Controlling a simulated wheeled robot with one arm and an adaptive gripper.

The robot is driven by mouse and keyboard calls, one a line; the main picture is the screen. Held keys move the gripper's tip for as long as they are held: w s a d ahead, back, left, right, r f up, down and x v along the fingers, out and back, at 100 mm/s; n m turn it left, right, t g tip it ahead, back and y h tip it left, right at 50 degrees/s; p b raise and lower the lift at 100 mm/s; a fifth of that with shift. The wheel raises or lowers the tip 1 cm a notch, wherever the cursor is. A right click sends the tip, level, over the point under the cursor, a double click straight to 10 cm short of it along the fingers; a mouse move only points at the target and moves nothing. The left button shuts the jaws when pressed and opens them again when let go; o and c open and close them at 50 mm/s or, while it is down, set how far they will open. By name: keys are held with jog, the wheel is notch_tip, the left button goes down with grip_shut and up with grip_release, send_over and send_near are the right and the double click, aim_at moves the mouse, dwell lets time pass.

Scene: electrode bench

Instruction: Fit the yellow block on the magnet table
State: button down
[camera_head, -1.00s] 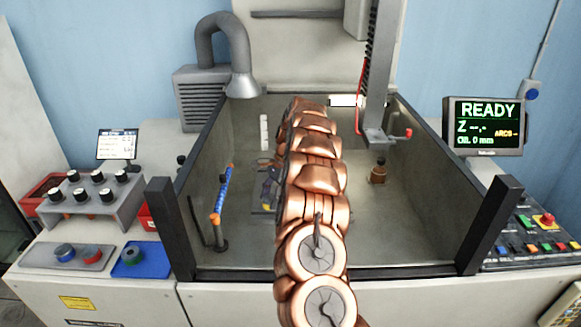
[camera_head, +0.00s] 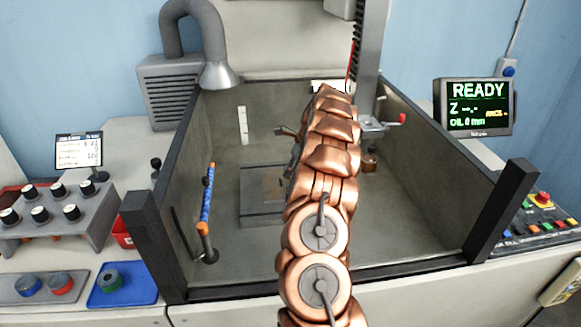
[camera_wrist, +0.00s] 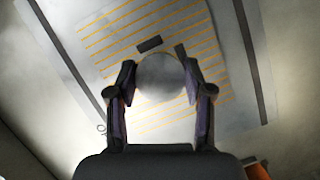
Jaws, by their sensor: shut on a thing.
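The magnet table (camera_head: 262,215) is a grey plate on the tank floor, left of my arm in the head view. In the wrist view its pale top (camera_wrist: 205,40) has yellow stripes and lies below my gripper (camera_wrist: 160,85). The fingers are closed on the two sides of a round grey thing (camera_wrist: 160,77), seen from above, with a thin yellowish edge at its upper rim. I cannot tell whether this is the yellow block; no other yellow block shows. In the head view my arm mostly hides the gripper and the held thing.
A small dark bar (camera_wrist: 149,43) lies on the striped top. A blue and orange hose (camera_head: 207,200) stands left of the table. A brown piece (camera_head: 370,160) stands behind and right of my arm, near the machine head (camera_head: 372,122). Tank walls (camera_head: 440,165) enclose the space.

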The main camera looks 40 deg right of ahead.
jog(key=shift+f+b, duration=0.3)
jog(key=shift+f, duration=0.45)
jog(key=shift+w+r+p, duration=0.1)
jog(key=shift+p, duration=0.7)
dwell(0.8)
jog(key=shift+f, duration=0.95)
dwell(0.5)
jog(key=shift+c, duration=1.9)
grip_release()
jog(key=shift+o, duration=0.2)
jog(key=o, duration=0.3)
jog(key=shift+o, duration=0.2)
